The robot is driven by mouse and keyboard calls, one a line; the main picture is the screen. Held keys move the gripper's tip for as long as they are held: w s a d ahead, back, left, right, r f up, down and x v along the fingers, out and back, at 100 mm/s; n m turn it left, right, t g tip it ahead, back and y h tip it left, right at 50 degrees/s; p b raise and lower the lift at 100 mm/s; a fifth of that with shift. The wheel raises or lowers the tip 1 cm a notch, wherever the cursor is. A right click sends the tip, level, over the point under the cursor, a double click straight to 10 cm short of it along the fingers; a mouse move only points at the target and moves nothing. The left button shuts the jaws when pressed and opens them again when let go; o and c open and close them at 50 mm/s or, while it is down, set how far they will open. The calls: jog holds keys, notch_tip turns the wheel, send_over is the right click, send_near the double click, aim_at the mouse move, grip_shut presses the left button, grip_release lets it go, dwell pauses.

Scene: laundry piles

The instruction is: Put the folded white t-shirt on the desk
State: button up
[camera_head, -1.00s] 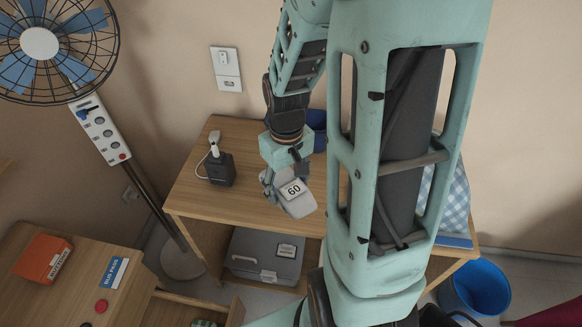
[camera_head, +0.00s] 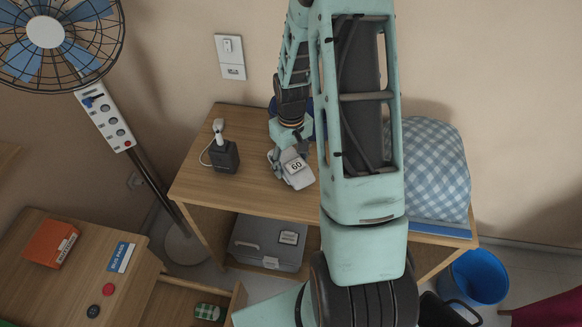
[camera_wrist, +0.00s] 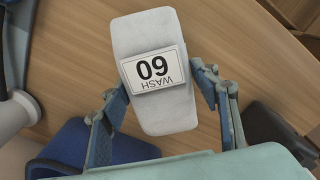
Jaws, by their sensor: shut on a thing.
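The folded white t-shirt (camera_head: 298,176) is a small pale bundle with a white label reading "WASH 60". My gripper (camera_head: 281,160) is shut on it, with one finger on each side. In the wrist view the shirt (camera_wrist: 150,30) lies between the fingers of the gripper (camera_wrist: 160,95), label facing the camera.
A blue checked cushion (camera_head: 436,165) sits on the right. A grey case (camera_head: 268,243) is on the shelf below. A blue bin (camera_head: 476,277) stands right; a fan (camera_head: 45,33) stands left.

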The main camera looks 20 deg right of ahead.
aim_at(291, 160)
jog(key=shift+f, duration=1.15)
jog(key=shift+f, duration=0.1)
jog(key=shift+f, duration=0.15)
jog(key=o, duration=1.2)
jog(key=shift+o, duration=0.2)
jog(key=shift+r, duration=0.2)
notch_tip(291, 160, up, 12)
jog(key=shift+r, duration=0.1)
